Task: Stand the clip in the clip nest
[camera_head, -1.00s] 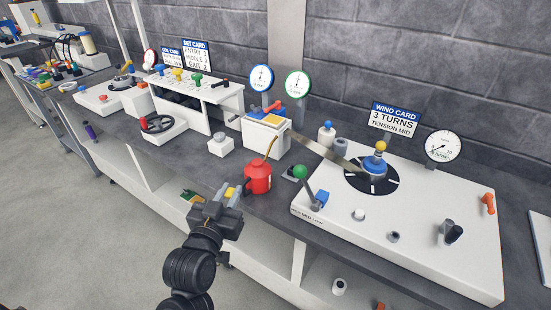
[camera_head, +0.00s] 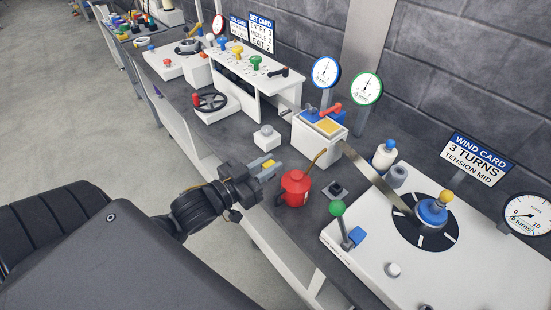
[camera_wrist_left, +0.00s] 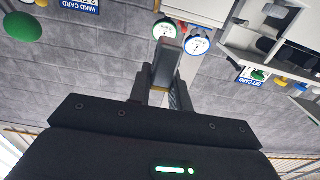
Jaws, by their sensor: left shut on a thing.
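My left gripper (camera_head: 262,175) is above the front edge of the bench, left of the red can. It is shut on a small piece with a yellow part (camera_head: 266,164), which I take to be the clip. In the left wrist view the clip (camera_wrist_left: 167,58) is a grey block with a yellowish base between the two fingers (camera_wrist_left: 163,95), its end sticking out beyond them. The fingers hide part of it. A small dark square holder (camera_head: 335,190) lies on the bench right of the can. I cannot tell whether it is the clip nest. My right gripper is not in view.
The red can (camera_head: 294,190) with its long spout stands close to my left gripper. A small white block (camera_head: 266,138) and a white strip box (camera_head: 318,140) stand behind. A metal strip (camera_head: 385,190) runs to the winding plate on the right. A green-knobbed lever (camera_head: 338,210) rises nearby.

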